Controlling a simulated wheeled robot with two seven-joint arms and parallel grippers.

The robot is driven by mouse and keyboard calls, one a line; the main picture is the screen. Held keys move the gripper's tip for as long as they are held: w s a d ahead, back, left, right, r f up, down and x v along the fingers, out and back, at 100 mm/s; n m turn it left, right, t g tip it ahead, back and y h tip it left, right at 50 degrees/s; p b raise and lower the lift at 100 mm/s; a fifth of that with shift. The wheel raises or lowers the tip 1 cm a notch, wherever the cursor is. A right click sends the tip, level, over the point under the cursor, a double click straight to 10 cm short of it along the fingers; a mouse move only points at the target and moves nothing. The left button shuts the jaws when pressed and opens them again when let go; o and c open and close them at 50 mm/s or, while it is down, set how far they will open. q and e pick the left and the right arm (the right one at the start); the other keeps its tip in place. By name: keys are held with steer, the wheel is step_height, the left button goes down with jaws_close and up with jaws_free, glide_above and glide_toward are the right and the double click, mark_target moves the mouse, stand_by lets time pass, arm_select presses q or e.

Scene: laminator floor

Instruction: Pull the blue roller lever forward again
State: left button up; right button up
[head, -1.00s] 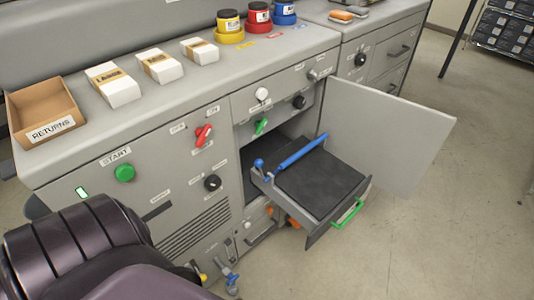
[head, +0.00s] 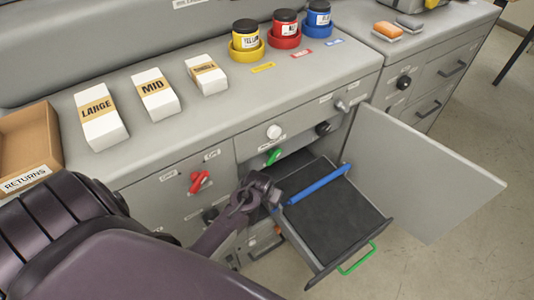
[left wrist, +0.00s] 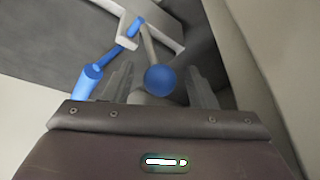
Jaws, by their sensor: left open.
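The blue roller lever's ball knob (left wrist: 160,80) sits between the two fingers of my open left gripper (left wrist: 161,84) in the left wrist view, on a pale lever arm. I cannot tell whether the fingers touch it. In the head view my left gripper (head: 262,190) is at the left edge of the pulled-out drawer (head: 335,222) and hides the knob. The blue roller (head: 320,184) lies across the drawer and also shows in the left wrist view (left wrist: 90,80). My right gripper is not in view.
An open grey door (head: 425,175) stands right of the drawer, which has a green handle (head: 357,258). A red switch (head: 199,181) and a green switch (head: 273,156) are on the cabinet front near my left arm. Paper stacks and ink pots stand on top.

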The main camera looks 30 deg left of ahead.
arm_select(q)
steer(key=shift+x, duration=1.1)
steer(key=shift+w+f, duration=0.2)
steer(key=shift+f, duration=0.05)
steer(key=c, duration=1.1)
jaws_close()
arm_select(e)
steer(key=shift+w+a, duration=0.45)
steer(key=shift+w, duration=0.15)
